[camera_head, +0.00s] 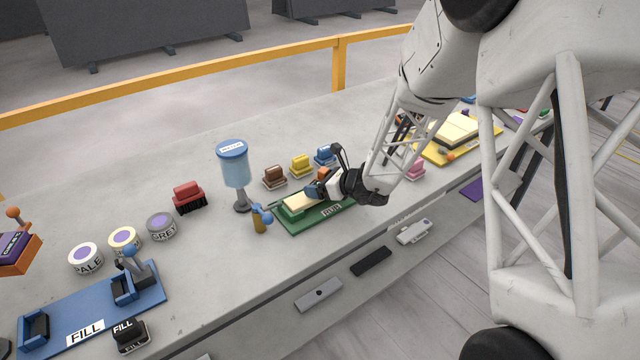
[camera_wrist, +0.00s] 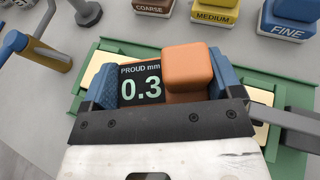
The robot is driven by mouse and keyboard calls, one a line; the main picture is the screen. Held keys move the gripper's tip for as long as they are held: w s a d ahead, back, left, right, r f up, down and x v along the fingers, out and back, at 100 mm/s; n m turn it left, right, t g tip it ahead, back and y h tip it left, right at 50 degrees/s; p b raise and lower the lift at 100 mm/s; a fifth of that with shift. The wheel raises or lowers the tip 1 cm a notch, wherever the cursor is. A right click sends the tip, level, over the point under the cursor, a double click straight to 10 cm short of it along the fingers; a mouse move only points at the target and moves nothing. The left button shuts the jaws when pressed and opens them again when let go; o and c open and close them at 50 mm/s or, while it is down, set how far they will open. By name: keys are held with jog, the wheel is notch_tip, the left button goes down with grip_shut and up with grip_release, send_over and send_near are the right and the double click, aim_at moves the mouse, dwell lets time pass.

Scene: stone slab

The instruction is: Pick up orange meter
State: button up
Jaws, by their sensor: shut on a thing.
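The orange meter (camera_wrist: 188,72) has a dark display reading "PROUD mm 0.3". It sits between the blue fingertips of my gripper (camera_wrist: 158,85), which is shut on it. In the head view the meter (camera_head: 323,173) shows as a small orange patch at my gripper (camera_head: 318,188), over the green fixture (camera_head: 335,217) with its pale plate. I cannot tell whether the meter touches the plate or is just above it. The meter's underside is hidden.
Brown coarse (camera_head: 274,176), yellow medium (camera_head: 301,165) and blue fine (camera_head: 325,155) blocks stand behind the fixture. A blue-topped dispenser (camera_head: 233,170) stands to its left. A blue FILL fixture (camera_head: 90,305) lies front left.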

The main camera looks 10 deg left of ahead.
aim_at(320, 174)
jog(key=shift+r, duration=0.2)
jog(key=shift+r, duration=1.45)
jog(key=shift+s+d+r, duration=0.1)
jog(key=shift+s+r, duration=0.05)
jog(key=shift+s, duration=0.15)
jog(key=s+d, duration=0.3)
jog(key=s, duration=0.4)
jog(key=s+d+r, duration=0.1)
jog(key=s+d, duration=0.2)
jog(key=s, duration=0.4)
jog(key=shift+r, duration=0.2)
